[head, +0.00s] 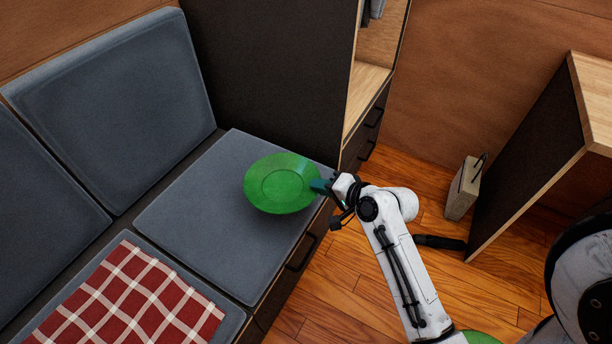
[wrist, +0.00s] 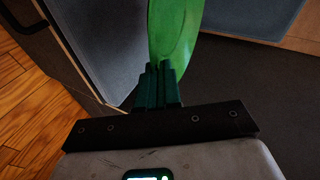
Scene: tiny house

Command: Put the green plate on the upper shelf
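The green plate (head: 280,184) is round and shows above the grey seat cushion at the back corner of the bench in the head view. My gripper (head: 320,186) is at the plate's right rim, with its dark green fingers closed on that rim. In the wrist view the fingers (wrist: 158,82) pinch the edge of the plate (wrist: 174,35), which extends away from them. I cannot tell for sure whether the plate touches the cushion. A cabinet with a light wood shelf surface (head: 366,86) stands behind the bench; an upper shelf is not clearly visible.
The bench has grey cushions (head: 180,215) and a red checked cloth (head: 130,305) in front. A dark panel (head: 275,75) separates bench and cabinet. A small beige box (head: 463,188) stands on the wooden floor near a dark table or desk (head: 535,150) at right.

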